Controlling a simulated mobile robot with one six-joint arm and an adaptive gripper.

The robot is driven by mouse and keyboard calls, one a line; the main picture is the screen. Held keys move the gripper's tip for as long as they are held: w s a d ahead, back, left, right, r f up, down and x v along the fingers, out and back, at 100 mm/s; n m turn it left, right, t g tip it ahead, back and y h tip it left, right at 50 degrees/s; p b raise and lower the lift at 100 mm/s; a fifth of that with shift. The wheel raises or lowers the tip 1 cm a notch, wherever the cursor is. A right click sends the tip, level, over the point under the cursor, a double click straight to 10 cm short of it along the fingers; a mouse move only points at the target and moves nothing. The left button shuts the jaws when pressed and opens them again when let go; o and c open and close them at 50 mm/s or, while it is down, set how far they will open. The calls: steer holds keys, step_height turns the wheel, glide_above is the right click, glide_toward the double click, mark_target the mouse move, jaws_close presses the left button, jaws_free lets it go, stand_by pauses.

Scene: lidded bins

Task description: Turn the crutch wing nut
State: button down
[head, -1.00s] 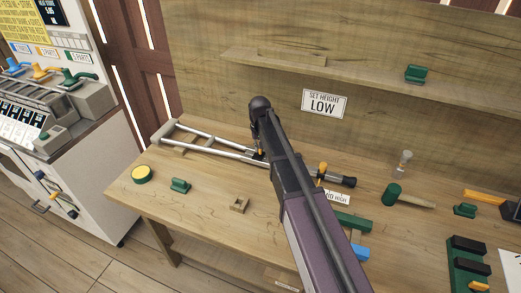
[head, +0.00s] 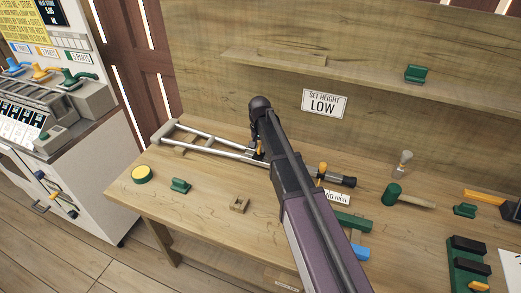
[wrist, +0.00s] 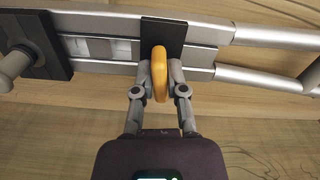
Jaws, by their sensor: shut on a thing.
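The crutch (head: 212,143) lies along the workbench, its grey padded end at the left. In the wrist view its silver tubes (wrist: 270,37) cross the top, with a black plate (wrist: 162,32) on them. An orange wing nut (wrist: 160,74) stands edge-on at that plate. My gripper (wrist: 159,80) is shut on the wing nut, one finger on each side of it. In the head view my arm covers the middle of the crutch, and a bit of orange (head: 260,147) shows beside my gripper. A second orange knob (head: 322,168) sits farther right along the crutch.
A "SET HEIGHT LOW" sign (head: 324,103) is on the back panel under a shelf (head: 290,65). A yellow-topped disc (head: 142,174), a green block (head: 180,186) and a small wooden block (head: 240,205) lie in front. A green-headed mallet (head: 392,194) lies to the right.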

steer(key=shift+m, duration=2)
steer(key=shift+m, duration=2)
steer(key=c, duration=0.8)
jaws_free()
steer(key=shift+o, duration=0.2)
